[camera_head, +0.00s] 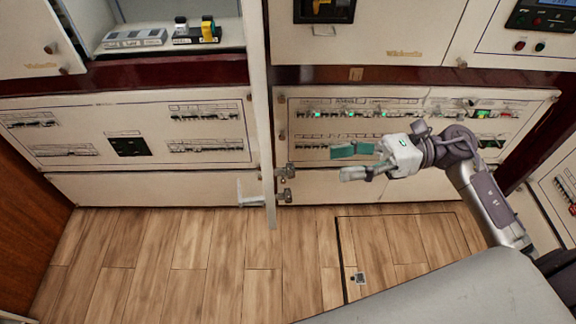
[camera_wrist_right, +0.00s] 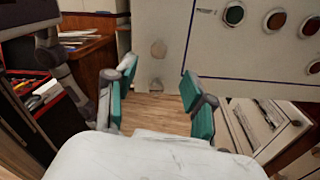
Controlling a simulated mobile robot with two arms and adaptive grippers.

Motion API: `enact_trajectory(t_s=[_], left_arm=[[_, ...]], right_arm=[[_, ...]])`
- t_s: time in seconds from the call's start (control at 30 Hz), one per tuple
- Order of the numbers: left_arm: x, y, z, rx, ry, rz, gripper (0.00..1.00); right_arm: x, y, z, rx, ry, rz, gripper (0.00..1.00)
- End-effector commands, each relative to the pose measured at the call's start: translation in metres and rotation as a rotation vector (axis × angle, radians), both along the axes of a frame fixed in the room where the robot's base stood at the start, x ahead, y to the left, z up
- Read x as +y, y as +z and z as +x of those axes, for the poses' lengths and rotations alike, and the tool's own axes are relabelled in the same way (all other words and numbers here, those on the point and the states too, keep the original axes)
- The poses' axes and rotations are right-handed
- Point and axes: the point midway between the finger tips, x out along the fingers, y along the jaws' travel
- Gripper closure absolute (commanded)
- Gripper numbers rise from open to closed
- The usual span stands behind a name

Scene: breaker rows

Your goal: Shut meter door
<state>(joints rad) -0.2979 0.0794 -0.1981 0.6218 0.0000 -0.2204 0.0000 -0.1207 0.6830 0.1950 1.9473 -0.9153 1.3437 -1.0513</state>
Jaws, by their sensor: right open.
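The meter door (camera_head: 257,100) stands open and is seen nearly edge-on in the head view, as a tall pale strip jutting out from the cabinet. A small pale handle (camera_head: 250,198) is on its left side near the bottom. Left of the door, the open compartment (camera_head: 150,12) shows its inside. My right gripper (camera_head: 353,162) is right of the door, in front of the lower breaker panel, apart from the door in the picture. Its teal fingers are spread and empty, as the right wrist view also shows (camera_wrist_right: 160,85). My left gripper is not seen.
A breaker panel (camera_head: 335,125) with green lights is behind my right gripper. Another panel (camera_head: 80,125) is at left. Metal fittings (camera_head: 286,184) show beside the door's lower part. The wooden floor (camera_head: 200,260) is clear. A button panel (camera_wrist_right: 260,60) is at right in the wrist view.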

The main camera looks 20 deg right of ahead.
Motion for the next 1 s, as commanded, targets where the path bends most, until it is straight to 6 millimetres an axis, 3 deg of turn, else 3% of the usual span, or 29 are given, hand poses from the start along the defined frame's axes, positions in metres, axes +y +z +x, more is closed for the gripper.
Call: enact_trajectory(t_s=[0.03,0.3,0.5,0.9,1.0], left_arm=[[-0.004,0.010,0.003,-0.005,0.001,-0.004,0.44],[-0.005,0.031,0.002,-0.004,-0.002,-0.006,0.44],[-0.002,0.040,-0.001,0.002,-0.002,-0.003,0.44],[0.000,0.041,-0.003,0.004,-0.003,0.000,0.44],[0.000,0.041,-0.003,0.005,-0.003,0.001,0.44]], right_arm=[[0.012,0.006,0.001,0.000,0.003,0.006,0.47],[0.068,0.005,0.010,0.003,0.000,0.008,0.47],[0.094,0.003,0.014,0.004,-0.001,0.007,0.47],[0.102,0.000,0.015,0.004,-0.002,0.004,0.47],[0.102,0.000,0.015,0.004,-0.002,0.004,0.60]])
